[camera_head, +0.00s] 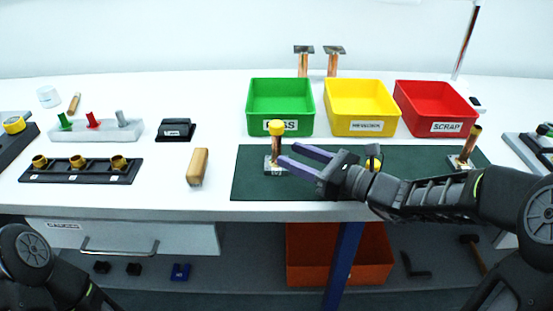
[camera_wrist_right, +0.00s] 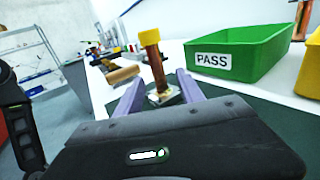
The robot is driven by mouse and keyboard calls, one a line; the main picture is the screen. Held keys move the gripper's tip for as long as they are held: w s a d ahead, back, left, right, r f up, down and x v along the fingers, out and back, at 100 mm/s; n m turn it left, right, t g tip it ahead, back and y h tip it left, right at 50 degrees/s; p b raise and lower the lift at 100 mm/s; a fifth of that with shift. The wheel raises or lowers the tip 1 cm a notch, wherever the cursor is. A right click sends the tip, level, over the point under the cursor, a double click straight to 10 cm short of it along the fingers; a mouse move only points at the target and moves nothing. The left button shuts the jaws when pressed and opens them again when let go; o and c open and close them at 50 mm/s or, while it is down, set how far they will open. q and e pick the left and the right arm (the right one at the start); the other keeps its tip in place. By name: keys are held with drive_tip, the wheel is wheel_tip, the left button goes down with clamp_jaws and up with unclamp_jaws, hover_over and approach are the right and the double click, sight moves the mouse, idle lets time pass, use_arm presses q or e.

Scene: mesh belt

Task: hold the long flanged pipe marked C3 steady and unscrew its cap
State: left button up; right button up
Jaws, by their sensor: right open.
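A copper pipe (camera_head: 276,146) with a yellow cap (camera_head: 276,127) stands upright on its flange on the green mat. The label at its foot is too small to read, so I cannot tell whether it says C3. My right gripper (camera_head: 287,154) is open, its purple fingers pointing at this pipe from the right. In the right wrist view the pipe (camera_wrist_right: 154,62) stands ahead, in line with the gap between the fingertips (camera_wrist_right: 160,82).
Green (camera_head: 280,94), yellow (camera_head: 363,99) and red (camera_head: 436,102) bins stand behind the mat (camera_head: 250,187). Two flanged pipes stand at the back.

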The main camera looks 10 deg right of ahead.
sight(280, 152)
drive_tip(key=x, duration=0.5)
drive_tip(key=shift+a+f, duration=0.1)
drive_tip(key=shift+s, duration=0.1)
drive_tip(key=shift+c, duration=0.6)
clamp_jaws()
idle(1.0)
